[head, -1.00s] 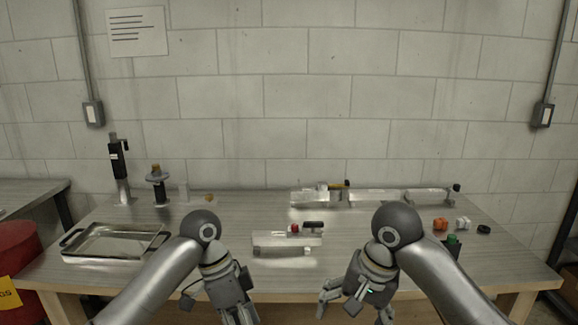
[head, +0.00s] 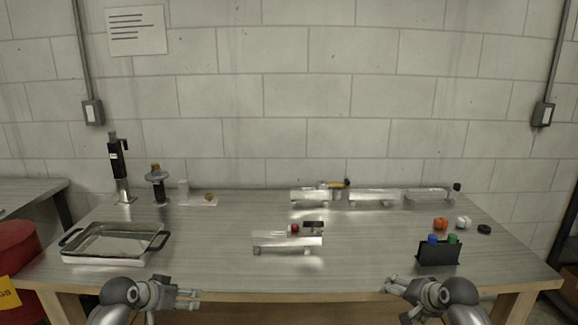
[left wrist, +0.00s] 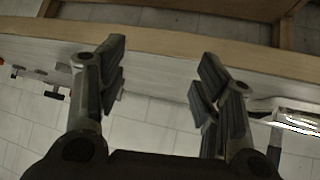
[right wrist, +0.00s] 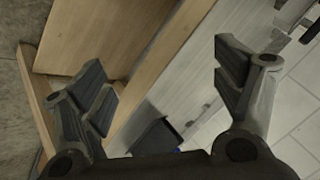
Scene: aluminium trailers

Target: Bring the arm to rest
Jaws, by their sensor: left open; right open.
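My left gripper (head: 188,298) is at the table's front edge, below the metal tray in the head view. Its two fingers stand apart with nothing between them in the left wrist view (left wrist: 158,80). My right gripper (head: 392,284) is at the front edge on the right, below the black holder. Its fingers are spread and empty in the right wrist view (right wrist: 165,85). Both arms are low in the head view, with only their ends showing. Neither gripper holds anything.
The table (head: 345,265) has clear room in front. An aluminium trailer (head: 287,242) stands mid-table, with more trailers (head: 375,196) behind. A metal tray (head: 115,243) is at left; a black holder (head: 438,255) with blue and green tops is at right. An orange piece (head: 440,223) lies behind it.

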